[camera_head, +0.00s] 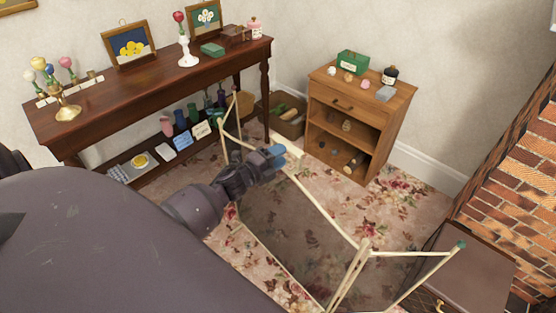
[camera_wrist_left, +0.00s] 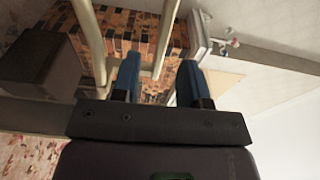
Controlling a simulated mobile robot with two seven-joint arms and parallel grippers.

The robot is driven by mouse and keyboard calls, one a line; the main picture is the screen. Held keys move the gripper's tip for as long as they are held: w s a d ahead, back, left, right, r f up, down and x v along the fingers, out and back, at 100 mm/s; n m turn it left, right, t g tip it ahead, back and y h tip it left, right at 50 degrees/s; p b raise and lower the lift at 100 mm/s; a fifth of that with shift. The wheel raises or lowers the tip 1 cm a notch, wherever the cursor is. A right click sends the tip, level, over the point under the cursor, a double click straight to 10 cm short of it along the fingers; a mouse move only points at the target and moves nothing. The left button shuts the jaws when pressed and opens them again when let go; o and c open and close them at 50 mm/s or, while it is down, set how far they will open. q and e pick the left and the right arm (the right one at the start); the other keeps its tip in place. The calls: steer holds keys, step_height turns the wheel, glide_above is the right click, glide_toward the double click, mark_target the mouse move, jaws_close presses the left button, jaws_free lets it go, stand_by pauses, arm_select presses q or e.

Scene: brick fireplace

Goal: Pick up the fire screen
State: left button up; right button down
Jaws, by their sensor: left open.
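The fire screen (camera_head: 290,225) stands on the floral carpet, a folding screen with cream rails and dark see-through mesh panels. One side panel angles back at the left and another comes out at the right. My left gripper (camera_head: 278,153) is at the top rail of the middle panel. In the left wrist view the two blue fingers (camera_wrist_left: 159,80) are apart, and a cream rail (camera_wrist_left: 168,28) of the screen runs toward the gap between them. I cannot tell whether they touch it. My left arm hides part of the screen. My right gripper does not show.
A long dark wooden table (camera_head: 160,82) with pictures and flowers stands along the wall. A small wooden cabinet (camera_head: 345,105) stands behind the screen, beside a box (camera_head: 287,127). A brown chest (camera_head: 465,270) and the brick fireplace (camera_head: 520,170) are at the right.

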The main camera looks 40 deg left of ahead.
mark_target(291, 147)
arm_select(q)
steer(key=w, duration=0.4)
steer(key=shift+w+d, duration=0.4)
jaws_close()
stand_by(1.0)
steer(key=shift+w+r, duration=0.1)
steer(key=shift+r, duration=0.1)
